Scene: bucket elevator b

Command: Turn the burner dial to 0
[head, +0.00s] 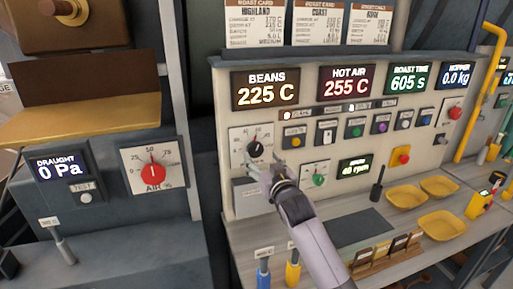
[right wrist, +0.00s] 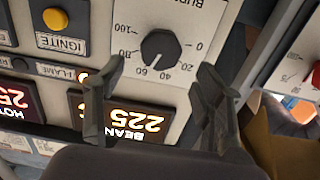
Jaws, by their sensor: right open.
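The burner dial (head: 257,149) is a black round knob on a white scale plate, on the panel below the BEANS display. In the right wrist view the dial (right wrist: 161,49) shows upside down, with its white pointer mark towards about 60; the 0 stands at its right. My right gripper (head: 265,168) is just below and in front of the dial in the head view. In the right wrist view its two fingers (right wrist: 160,74) are wide apart, with the dial beyond and between them, and nothing is held. Contact with the dial does not show. My left gripper is out of view.
The IGNITE button (right wrist: 54,18) is beside the dial. A green knob (head: 319,180) and several buttons are right of it. A red AIR dial (head: 152,174) is on a separate panel at left. Yellow bowls (head: 405,197) and a dark mat (head: 360,228) lie on the counter.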

